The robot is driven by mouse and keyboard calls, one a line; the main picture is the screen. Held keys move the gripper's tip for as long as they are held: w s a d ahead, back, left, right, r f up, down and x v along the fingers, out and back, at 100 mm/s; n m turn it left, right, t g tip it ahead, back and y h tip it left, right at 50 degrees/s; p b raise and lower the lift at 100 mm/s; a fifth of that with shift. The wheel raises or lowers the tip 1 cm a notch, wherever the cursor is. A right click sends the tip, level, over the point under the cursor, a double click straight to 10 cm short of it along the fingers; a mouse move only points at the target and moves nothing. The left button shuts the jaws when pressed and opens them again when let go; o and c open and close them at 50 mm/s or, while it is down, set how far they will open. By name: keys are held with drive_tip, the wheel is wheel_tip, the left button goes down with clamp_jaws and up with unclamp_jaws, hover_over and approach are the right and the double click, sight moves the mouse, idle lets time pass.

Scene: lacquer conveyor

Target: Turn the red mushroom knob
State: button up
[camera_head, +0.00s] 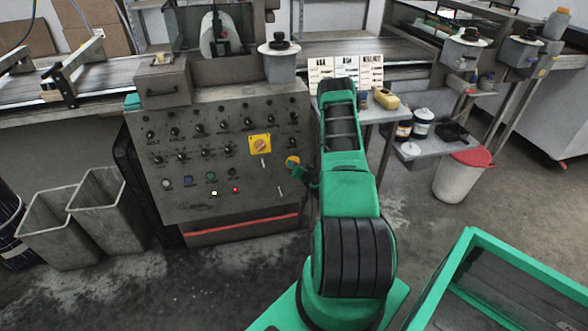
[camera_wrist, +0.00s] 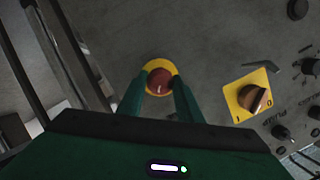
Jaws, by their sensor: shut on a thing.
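The red mushroom knob (camera_wrist: 160,80) sits on a round yellow plate (camera_wrist: 148,66) on the grey control panel, seen in the wrist view. My gripper (camera_wrist: 161,86) has its two green fingers on either side of the knob and is shut on it. In the head view my gripper (camera_head: 297,172) is at the right part of the panel (camera_head: 222,190). There the yellow plate (camera_head: 292,161) shows just above the fingers, and the red knob is mostly hidden by them.
A yellow square plate with an orange rotary switch (camera_head: 260,144) is left of my gripper. Several black knobs and small buttons cover the panel. A side table (camera_head: 400,106) with signs and a yellow item stands to the right. Two grey bins (camera_head: 62,225) stand at left.

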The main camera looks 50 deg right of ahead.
drive_tip(key=shift+a+f, duration=0.1)
drive_tip(key=shift+a, duration=0.05)
drive_tip(key=o, duration=1)
drive_tip(key=shift+o, duration=0.2)
drive_tip(key=v, duration=1)
drive_tip(key=shift+s, duration=0.2)
